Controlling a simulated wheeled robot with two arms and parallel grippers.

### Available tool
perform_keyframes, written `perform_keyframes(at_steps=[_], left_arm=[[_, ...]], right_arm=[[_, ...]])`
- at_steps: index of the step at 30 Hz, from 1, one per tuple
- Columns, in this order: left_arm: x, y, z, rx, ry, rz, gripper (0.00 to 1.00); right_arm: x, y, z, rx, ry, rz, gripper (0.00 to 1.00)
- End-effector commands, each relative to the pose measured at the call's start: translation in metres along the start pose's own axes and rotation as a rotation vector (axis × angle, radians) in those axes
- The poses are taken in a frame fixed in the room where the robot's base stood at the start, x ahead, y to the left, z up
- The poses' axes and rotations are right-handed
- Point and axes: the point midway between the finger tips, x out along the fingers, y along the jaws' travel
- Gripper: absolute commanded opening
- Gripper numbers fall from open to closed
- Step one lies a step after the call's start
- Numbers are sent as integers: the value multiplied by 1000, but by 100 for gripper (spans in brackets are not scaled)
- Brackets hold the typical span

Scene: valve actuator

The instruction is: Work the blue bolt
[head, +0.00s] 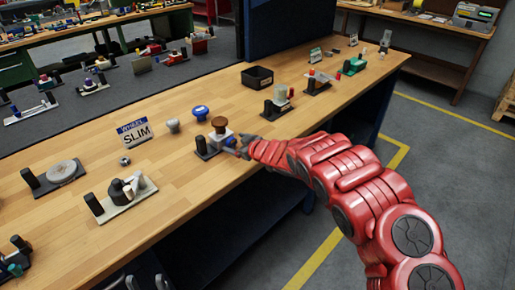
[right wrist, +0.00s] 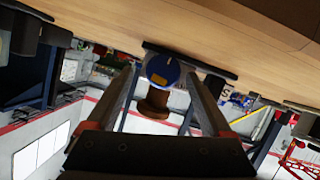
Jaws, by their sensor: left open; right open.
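The blue bolt (head: 231,142) is on the front of a small fixture (head: 207,152) with a black base, a light block and a brown knob (head: 219,122) on top. My right gripper (head: 243,146) is at the fixture's front side, by the bolt. In the right wrist view, which looks upside down, the bolt's round blue face (right wrist: 163,70) lies between the tips of the open fingers, with a gap on both sides. The brown knob (right wrist: 157,104) shows below it. Dark finger shapes at the bottom edge of the head view look like my left gripper (head: 146,282), away from the fixture.
Other fixtures and a black bin (head: 257,77) stand along the wooden bench (head: 110,240). Bare bench lies left of the fixture.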

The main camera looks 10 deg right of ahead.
Motion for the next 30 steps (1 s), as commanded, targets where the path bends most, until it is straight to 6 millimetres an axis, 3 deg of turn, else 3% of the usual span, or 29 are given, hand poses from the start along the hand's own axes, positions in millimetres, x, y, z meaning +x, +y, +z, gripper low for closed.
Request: perform_keyframes(at_steps=[8,12,18,30], left_arm=[[26,-1,-4,0,0,0,50],[63,-3,-11,0,0,0,50],[96,-5,-16,0,0,0,50],[178,-9,-30,0,0,0,50]], right_arm=[[-23,0,-1,5,-3,-2,85],[-52,2,-7,6,-7,-1,85],[-85,1,-6,5,-4,-1,85],[-131,0,-7,12,-2,-2,85]])
